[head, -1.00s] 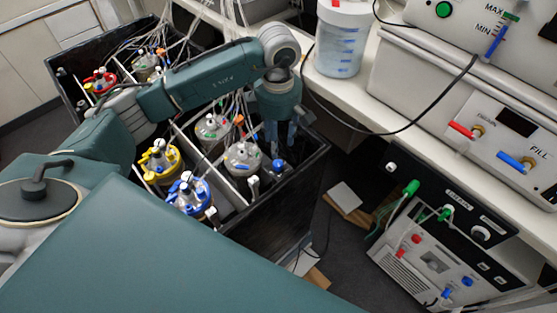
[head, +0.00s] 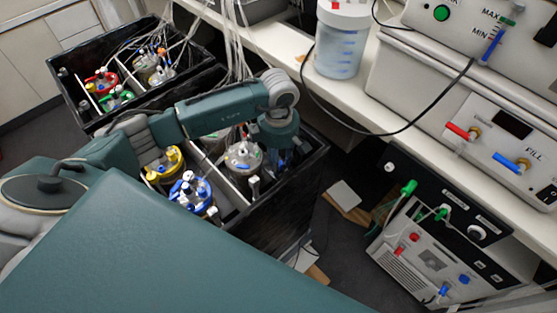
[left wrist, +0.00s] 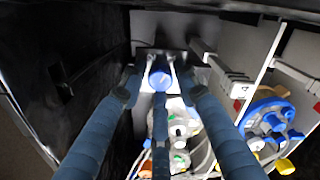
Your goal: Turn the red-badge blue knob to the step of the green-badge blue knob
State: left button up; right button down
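My left gripper (head: 277,158) is low over the near right corner of the front black box in the head view. In the left wrist view its blue-grey fingers (left wrist: 160,85) are spread, with a blue knob (left wrist: 160,78) between their tips. I see gaps on both sides of the knob, so it does not look gripped. The fingers largely hide this knob in the head view. A small red badge (left wrist: 237,105) shows on a grey part right of the knob in the wrist view. I cannot tell which knob carries the green badge. My right gripper is not in view.
The front box holds vessels with yellow (head: 168,163) and blue (head: 190,190) tops. Its dark wall (head: 265,220) is close to my gripper. Tubes hang beside my arm. A bench with a filling unit (head: 495,145) is at right; a control box (head: 430,260) stands below.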

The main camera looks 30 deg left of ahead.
pick_arm(q)
grip_shut()
jog(key=shift+n, duration=0.3)
jog(key=shift+n+b, duration=0.55)
jog(key=shift+n, duration=0.35)
jog(key=n+b, duration=0.1)
jog(key=n, duration=0.2)
jog(key=shift+n, duration=0.3)
jog(key=n+b, duration=0.1)
jog(key=n, duration=0.4)
jog(key=shift+w+r+n, duration=0.1)
jog(key=shift+n, duration=0.3)
jog(key=o, duration=0.5)
grip_release()
